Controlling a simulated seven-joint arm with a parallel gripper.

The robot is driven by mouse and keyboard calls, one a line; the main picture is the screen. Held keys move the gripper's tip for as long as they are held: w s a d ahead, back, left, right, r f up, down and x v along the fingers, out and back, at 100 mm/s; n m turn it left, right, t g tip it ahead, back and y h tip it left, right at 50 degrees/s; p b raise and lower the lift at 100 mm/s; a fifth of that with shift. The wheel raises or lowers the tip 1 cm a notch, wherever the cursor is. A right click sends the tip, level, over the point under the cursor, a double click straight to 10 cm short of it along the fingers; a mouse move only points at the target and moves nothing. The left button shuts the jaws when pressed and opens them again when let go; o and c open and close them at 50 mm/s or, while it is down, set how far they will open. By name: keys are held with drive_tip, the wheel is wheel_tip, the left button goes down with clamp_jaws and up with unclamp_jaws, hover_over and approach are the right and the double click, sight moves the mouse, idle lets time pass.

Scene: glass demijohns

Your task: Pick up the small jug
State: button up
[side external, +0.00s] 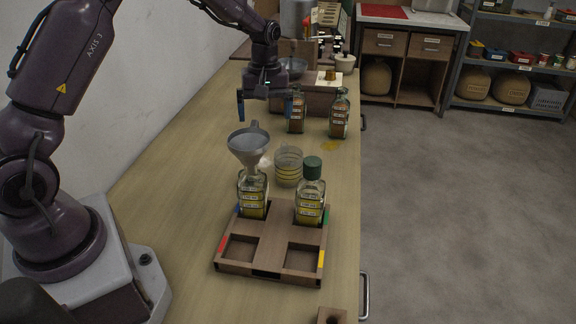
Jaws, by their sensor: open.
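A short clear glass vessel (288,168) with yellow bands stands on the bench, behind the wooden tray and between two bottles; it looks like the small jug, though I see no clear handle or spout. My gripper (264,108) hangs above the bench, farther back and up from that vessel. Its two blue-tipped fingers are spread wide with nothing between them. The right finger overlaps the view of a brown-filled bottle (296,116), and I cannot tell how far apart they are.
The wooden tray (268,248) holds a bottle (252,203) with a grey funnel (249,144) in its neck and a green-capped bottle (310,203); its front two compartments are empty. Bench left is clear.

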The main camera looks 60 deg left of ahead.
sight(278, 150)
drive_tip(key=w+a+f+n, duration=0.1)
drive_tip(key=w+a+n, duration=0.1)
drive_tip(key=w+n, duration=0.4)
drive_tip(key=shift+n+t, duration=0.3)
drive_tip(key=shift+n, duration=0.1)
drive_tip(key=f, duration=0.4)
drive_tip(key=s+f, duration=0.1)
drive_tip(key=f, duration=0.7)
drive_tip(key=shift+s, duration=0.3)
drive_tip(key=shift+f, duration=0.5)
clamp_jaws()
